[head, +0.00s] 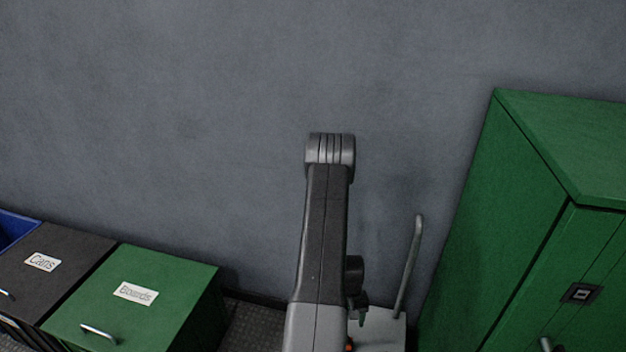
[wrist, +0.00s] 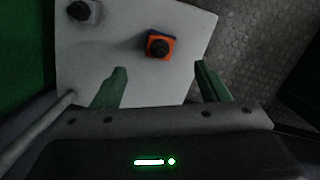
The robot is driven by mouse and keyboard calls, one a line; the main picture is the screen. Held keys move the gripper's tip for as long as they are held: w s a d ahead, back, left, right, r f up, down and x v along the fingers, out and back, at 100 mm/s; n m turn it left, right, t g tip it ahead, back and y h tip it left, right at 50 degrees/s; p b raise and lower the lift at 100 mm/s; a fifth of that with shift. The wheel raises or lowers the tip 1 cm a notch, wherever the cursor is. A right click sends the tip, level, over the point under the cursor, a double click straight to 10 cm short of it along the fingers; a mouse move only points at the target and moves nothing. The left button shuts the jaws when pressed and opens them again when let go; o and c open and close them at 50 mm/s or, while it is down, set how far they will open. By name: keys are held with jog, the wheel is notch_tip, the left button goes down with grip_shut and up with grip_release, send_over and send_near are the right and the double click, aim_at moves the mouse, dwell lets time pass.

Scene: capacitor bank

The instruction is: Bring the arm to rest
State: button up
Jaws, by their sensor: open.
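My arm rises in the middle of the head view, bent at a grey elbow cap, with its upper part in front of the bare wall. In the wrist view my gripper (wrist: 160,80) is open, its two green fingers wide apart with nothing between them. The fingers point over a pale flat panel (wrist: 110,65). An orange and blue block with a black round top (wrist: 160,45) sits on that panel beyond the fingertips, apart from them. In the head view the gripper is mostly hidden behind the arm.
A green cabinet (head: 495,200) stands close on the right. A green bin labelled Boards (head: 170,275), a dark bin labelled Cans (head: 75,250) and a blue bin (head: 12,228) line the lower left. A grey rail (head: 410,265) rises right of my arm. The upper wall is clear.

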jog(key=f, duration=0.3)
jog(key=s+f+b, duration=0.1)
jog(key=f, duration=0.2)
jog(key=f+b, duration=0.1)
jog(key=f, duration=0.2)
jog(key=shift+s, duration=0.2)
